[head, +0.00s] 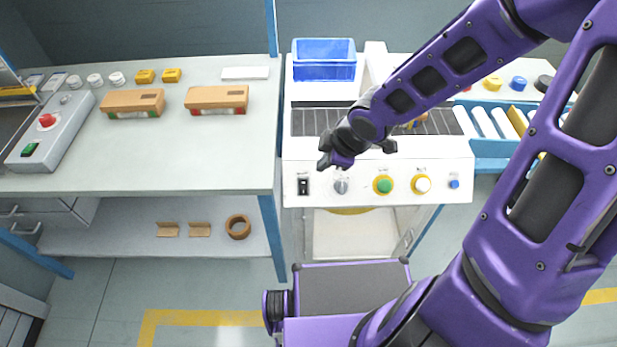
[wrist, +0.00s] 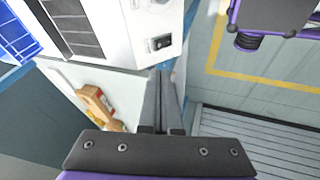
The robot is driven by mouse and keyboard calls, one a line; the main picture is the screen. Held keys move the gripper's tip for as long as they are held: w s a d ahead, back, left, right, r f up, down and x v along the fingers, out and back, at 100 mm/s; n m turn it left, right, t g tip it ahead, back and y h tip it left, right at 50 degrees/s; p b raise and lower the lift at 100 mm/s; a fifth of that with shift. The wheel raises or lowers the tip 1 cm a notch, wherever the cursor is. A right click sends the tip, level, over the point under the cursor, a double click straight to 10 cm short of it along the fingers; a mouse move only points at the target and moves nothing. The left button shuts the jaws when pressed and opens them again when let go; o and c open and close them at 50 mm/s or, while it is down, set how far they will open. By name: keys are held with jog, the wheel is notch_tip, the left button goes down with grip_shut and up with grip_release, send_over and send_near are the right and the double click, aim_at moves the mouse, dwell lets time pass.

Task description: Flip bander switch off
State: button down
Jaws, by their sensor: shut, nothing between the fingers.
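The bander (head: 440,162) is a white machine with a front panel of controls. Its switch (head: 303,186) is a small black rocker at the left end of the panel, left of a grey knob (head: 341,186). The switch also shows in the wrist view (wrist: 162,43), just beyond my fingertips. My gripper (head: 323,163) is just above and right of the switch in the head view. In the wrist view my gripper (wrist: 165,75) has its two dark fingers together, with nothing between them. A gap seems to show between fingertips and switch. The rocker's position is too small to tell.
A green button (head: 383,185), a white button (head: 421,184) and a blue button (head: 454,184) sit further right on the panel. A blue bin (head: 324,60) stands on top. The bench (head: 230,150) at left holds boxes and a grey control box (head: 52,130).

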jog(key=shift+s+a+f+n, duration=0.1)
jog(key=shift+s+a+n, duration=0.1)
jog(key=shift+s, duration=0.35)
jog(key=shift+s+a+f+n, duration=0.1)
jog(key=shift+s+n, duration=0.1)
jog(key=shift+s, duration=0.35)
jog(key=b, duration=0.2)
send_near(302, 185)
notch_tip(302, 185, down, 3)
jog(key=s+a, duration=0.1)
jog(key=shift+w+a+f, duration=0.25)
jog(key=shift+w+f, duration=0.55)
jog(key=shift+w, duration=0.3)
jog(key=shift+w+f, duration=0.35)
jog(key=shift+w, duration=0.1)
jog(key=shift+b, duration=0.3)
